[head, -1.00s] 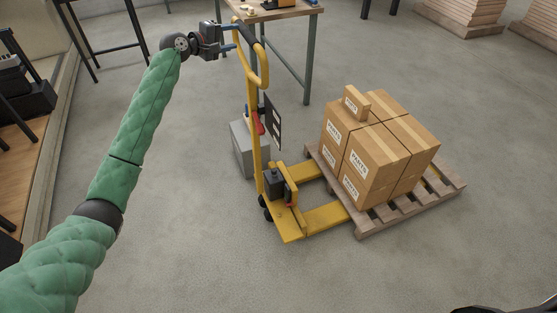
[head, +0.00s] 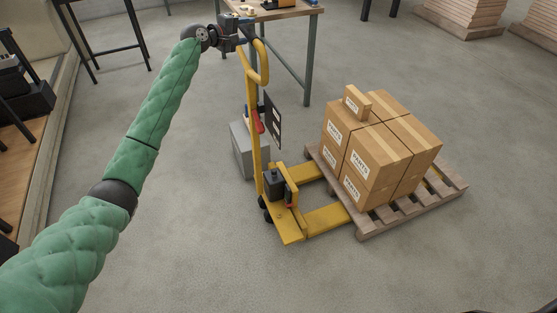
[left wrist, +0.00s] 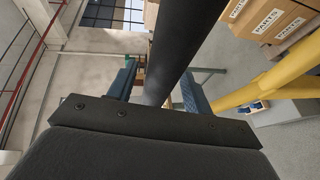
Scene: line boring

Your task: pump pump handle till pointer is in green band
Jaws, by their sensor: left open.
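The yellow pump handle (head: 254,110) rises from the pallet truck (head: 287,222) and ends in a loop at the top. My left gripper (head: 245,22) is at the top of the loop. In the left wrist view, the black grip bar of the handle (left wrist: 178,45) runs between the two blue fingers of my left gripper (left wrist: 158,88), which stand apart on either side of it. A dark panel (head: 273,121) is beside the handle shaft, seen edge-on; no pointer or green band can be made out. My right gripper is not in view.
The truck's forks reach toward a wooden pallet (head: 366,232) carrying several cartons (head: 378,160). A grey box (head: 243,150) stands behind the handle. A workbench (head: 290,12) is just beyond the loop. The floor in front is clear.

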